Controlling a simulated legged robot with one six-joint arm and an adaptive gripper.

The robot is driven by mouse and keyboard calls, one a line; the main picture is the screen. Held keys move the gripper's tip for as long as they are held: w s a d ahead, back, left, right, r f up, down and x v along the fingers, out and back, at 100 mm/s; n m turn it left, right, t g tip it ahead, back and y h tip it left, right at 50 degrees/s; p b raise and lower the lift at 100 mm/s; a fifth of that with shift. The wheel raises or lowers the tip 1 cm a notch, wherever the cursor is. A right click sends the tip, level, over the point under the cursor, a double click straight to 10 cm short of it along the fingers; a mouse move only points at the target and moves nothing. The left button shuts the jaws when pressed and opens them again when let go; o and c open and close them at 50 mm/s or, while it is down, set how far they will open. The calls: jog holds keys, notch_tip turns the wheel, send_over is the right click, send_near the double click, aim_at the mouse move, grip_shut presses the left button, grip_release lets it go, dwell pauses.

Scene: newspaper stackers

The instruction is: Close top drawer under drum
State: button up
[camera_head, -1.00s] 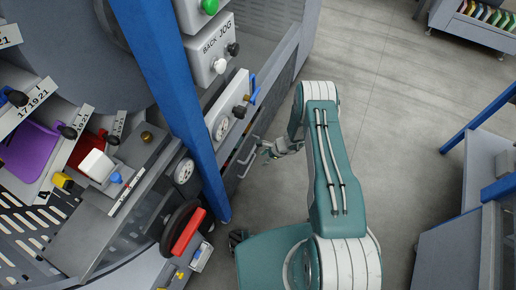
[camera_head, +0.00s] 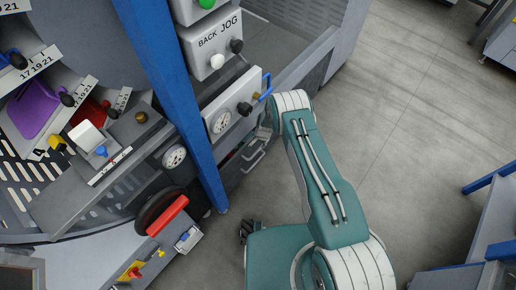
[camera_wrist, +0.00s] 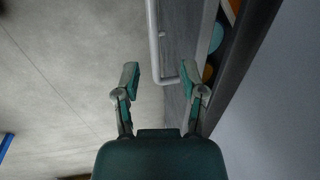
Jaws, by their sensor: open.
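The drawer's grey front (camera_wrist: 178,55) runs up the middle of the wrist view, with a pale bar handle (camera_wrist: 154,45) on its outer face. The drawer stands partly open: a gap beside the front shows blue and orange round items (camera_wrist: 217,38) inside. My gripper (camera_wrist: 163,86) is open and empty. The handle's lower end lies between its fingers in the picture; I cannot tell whether they touch. In the head view, my gripper (camera_head: 263,134) is small and partly hidden by my arm, just above the drawer handle (camera_head: 253,160).
A blue post (camera_head: 175,90) stands left of the drawer. A gauge panel (camera_head: 228,110) and JOG button boxes (camera_head: 215,50) sit above it. A red-handled wheel (camera_head: 167,216) is at lower left. The grey floor (camera_head: 400,120) at right is open.

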aim_at(259, 149)
jog(key=f, duration=0.6)
jog(key=shift+w+f, duration=0.35)
jog(key=shift+w, duration=0.05)
jog(key=shift+a+f, duration=0.25)
jog(key=shift+f, duration=0.1)
jog(key=shift+d, duration=0.35)
grip_shut()
jog(key=shift+a, duration=0.15)
